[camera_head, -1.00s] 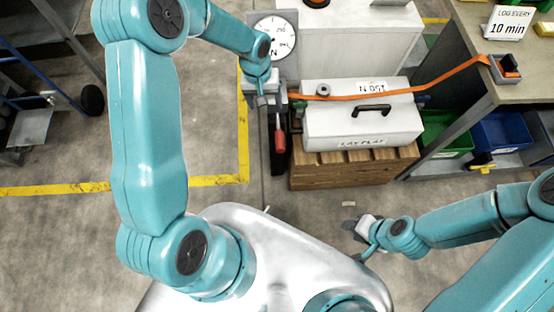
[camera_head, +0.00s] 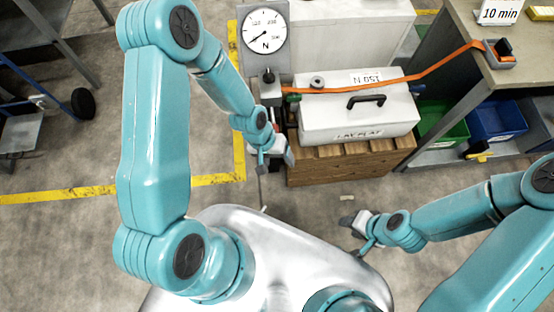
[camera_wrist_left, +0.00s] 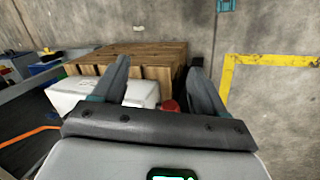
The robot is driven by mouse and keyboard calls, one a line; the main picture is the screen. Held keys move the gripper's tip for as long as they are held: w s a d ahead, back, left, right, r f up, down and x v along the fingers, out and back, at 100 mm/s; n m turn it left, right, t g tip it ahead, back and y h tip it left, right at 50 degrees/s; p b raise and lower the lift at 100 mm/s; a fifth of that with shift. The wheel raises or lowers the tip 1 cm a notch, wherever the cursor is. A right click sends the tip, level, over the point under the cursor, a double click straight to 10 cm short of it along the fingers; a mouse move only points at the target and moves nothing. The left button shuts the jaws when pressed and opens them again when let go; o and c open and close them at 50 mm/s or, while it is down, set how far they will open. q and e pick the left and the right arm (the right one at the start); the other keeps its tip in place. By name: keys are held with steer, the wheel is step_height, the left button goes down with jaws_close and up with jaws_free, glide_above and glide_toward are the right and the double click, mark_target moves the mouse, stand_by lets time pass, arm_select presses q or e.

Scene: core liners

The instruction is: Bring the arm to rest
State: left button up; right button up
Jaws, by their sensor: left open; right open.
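My left gripper (camera_head: 284,152) is open and empty, in front of the left end of the white case. In the left wrist view its two dark fingers (camera_wrist_left: 160,82) stand wide apart with nothing held between them. My left arm bends down from the upper left. My right gripper (camera_head: 354,222) is open low over the floor, right of my silver body, with nothing seen in it. A red handle (camera_wrist_left: 169,105) shows beyond the left fingers in the wrist view; in the head view the left gripper largely hides it.
The white case (camera_head: 358,122) lies on a wooden crate (camera_head: 350,166). An orange strap (camera_head: 432,72) runs from the dial stand to the bench (camera_head: 497,62). A round dial (camera_head: 264,30) stands behind. Green (camera_head: 440,128) and blue (camera_head: 495,122) bins sit under the bench.

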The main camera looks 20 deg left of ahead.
arm_select(q)
steer(key=shift+s+d+f, duration=0.1)
steer(key=shift+s+f, duration=0.05)
steer(key=shift+f, duration=0.05)
stand_by(0.4)
